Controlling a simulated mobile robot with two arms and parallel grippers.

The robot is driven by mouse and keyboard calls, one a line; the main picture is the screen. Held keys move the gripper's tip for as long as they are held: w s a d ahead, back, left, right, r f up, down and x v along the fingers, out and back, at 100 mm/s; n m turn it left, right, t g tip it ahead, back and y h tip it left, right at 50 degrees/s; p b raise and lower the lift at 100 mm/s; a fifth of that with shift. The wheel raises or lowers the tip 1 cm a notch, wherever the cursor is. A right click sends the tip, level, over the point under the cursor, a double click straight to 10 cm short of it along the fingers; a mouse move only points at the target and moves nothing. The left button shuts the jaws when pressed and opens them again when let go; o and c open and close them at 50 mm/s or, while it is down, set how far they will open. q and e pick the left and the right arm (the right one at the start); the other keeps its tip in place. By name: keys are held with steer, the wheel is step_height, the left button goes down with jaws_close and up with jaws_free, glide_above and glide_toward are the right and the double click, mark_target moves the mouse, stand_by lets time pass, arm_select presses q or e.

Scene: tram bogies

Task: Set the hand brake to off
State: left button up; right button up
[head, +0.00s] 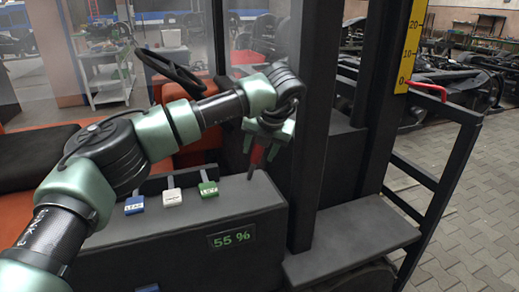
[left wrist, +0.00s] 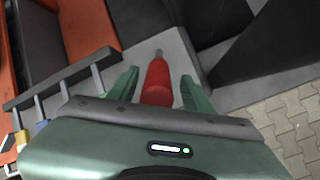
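The hand brake is a lever with a red grip (head: 258,155) on a dark stem, standing up from the right end of the dark console (head: 160,220). My left gripper (head: 261,147) is above the lever, its fingers pointing down around the red grip. In the left wrist view the red grip (left wrist: 157,82) stands between the two green fingers (left wrist: 158,86), with a gap on each side. The left gripper is open. The lever's foot is partly visible. My right gripper is in neither view.
Blue, white and green labelled levers (head: 172,197) stand on the console left of the brake. A display (head: 229,239) reads 55 %. A steering wheel (head: 170,72) is behind my arm. A dark post (head: 316,120) rises close right of the gripper.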

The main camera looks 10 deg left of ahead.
arm_select(q)
steer(key=b+v, duration=0.1)
steer(key=v, duration=0.6)
steer(key=shift+r+b, duration=0.3)
steer(key=shift+r, duration=0.05)
steer(key=shift+s+d+f, duration=0.1)
steer(key=shift+s, duration=0.1)
